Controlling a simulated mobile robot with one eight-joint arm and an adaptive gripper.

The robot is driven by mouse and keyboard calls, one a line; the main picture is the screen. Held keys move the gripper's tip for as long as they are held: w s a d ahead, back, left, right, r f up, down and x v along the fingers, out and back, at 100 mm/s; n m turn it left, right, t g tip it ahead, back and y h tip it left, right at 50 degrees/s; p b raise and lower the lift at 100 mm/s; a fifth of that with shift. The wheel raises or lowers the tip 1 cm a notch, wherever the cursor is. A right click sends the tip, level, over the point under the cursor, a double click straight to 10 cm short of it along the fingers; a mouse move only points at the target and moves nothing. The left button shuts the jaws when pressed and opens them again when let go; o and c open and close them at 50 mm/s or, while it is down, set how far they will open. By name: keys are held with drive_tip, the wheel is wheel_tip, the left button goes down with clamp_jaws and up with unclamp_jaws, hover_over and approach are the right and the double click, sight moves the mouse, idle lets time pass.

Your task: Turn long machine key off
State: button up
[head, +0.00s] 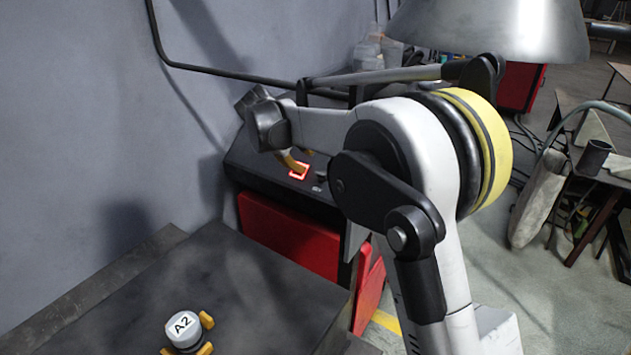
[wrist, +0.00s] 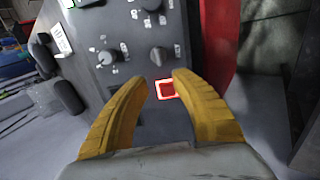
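The long machine has a dark control panel (head: 270,170) with red doors below, against the wall. In the wrist view, the panel (wrist: 125,30) carries several dark round knobs, such as one knob (wrist: 158,56) and another (wrist: 108,57). A red-lit square switch (wrist: 167,88) shows between my fingertips; it also shows in the head view (head: 299,172). I cannot tell which control is the key. My gripper (wrist: 160,80) has its two yellow fingers apart with nothing between them that I can see held. In the head view my gripper (head: 292,162) is over the panel, partly hidden by my arm.
A dark flat-topped cabinet (head: 240,275) stands in front, with a white object marked A2 (head: 183,325) and orange parts on it. The grey wall (head: 90,120) is close on the left. A cluttered bench (head: 600,165) and open floor lie to the right.

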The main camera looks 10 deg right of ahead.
sight(316, 172)
drive_tip(key=b+x, duration=0.3)
drive_tip(key=x, duration=0.6)
drive_tip(key=shift+w+d+f, duration=0.15)
clamp_jaws()
